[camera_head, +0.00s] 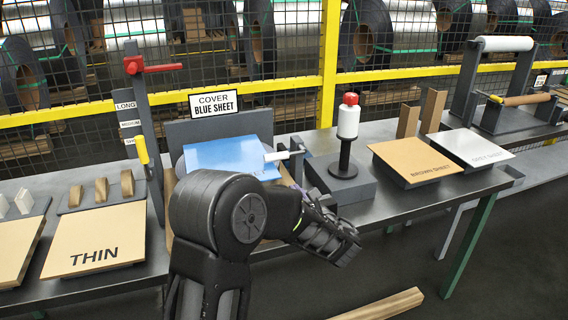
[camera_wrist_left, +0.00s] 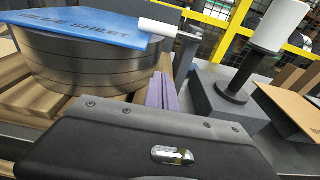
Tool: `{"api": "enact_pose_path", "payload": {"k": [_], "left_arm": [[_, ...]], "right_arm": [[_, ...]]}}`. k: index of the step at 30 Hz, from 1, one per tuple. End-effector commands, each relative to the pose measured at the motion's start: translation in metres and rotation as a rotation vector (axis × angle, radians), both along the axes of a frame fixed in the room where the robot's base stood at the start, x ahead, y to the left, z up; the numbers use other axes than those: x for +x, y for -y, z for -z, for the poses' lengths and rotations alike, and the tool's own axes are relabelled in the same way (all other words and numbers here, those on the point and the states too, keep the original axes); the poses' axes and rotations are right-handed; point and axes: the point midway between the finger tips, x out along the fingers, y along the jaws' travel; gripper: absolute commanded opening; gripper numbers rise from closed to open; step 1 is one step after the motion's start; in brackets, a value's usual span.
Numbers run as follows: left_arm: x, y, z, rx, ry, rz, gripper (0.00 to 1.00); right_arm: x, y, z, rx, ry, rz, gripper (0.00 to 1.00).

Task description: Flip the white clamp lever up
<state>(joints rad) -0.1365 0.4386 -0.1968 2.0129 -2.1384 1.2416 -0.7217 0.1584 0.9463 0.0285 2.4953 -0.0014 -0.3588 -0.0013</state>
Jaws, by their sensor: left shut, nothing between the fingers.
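The white clamp lever (camera_head: 277,156) sticks out sideways to the left from a small grey post, beside the blue sheet (camera_head: 222,157). It also shows in the left wrist view (camera_wrist_left: 158,27), lying about level over the sheet's right edge. The blue sheet (camera_wrist_left: 80,25) covers a steel strip coil (camera_wrist_left: 92,62). My left gripper (camera_head: 325,234) is shut and empty, in front of the bench, below and to the right of the lever, apart from it. Its fingertips are hard to make out; the wrist view shows its dark body (camera_wrist_left: 150,140). My right gripper is out of view.
A grey block with a black post and white, red-topped handle (camera_head: 348,122) stands right of the lever. A brown sheet board (camera_head: 418,160) lies farther right. A red-handled upright stand (camera_head: 150,67) and THIN board (camera_head: 95,240) are left. Yellow-framed mesh is behind.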

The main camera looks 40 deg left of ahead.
Motion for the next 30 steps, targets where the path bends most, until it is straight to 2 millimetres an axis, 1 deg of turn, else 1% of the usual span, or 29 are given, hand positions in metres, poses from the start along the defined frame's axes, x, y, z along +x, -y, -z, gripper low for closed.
{"api": "enact_pose_path", "payload": {"k": [11,16,20,23,30], "left_arm": [[0.001,-0.001,-0.001,0.004,0.001,0.0,0.0],[0.005,-0.008,0.0,0.003,0.001,-0.001,0.0],[0.013,-0.021,0.002,0.004,0.001,-0.002,0.0],[0.023,-0.035,0.004,0.004,0.001,-0.003,0.0],[0.051,-0.074,0.011,0.004,0.0,-0.003,0.0]], "right_arm": [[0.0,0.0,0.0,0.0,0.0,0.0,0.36],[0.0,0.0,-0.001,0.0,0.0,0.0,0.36],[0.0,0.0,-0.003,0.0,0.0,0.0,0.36],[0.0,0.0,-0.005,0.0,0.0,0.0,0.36],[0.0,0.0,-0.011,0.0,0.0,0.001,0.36]]}}
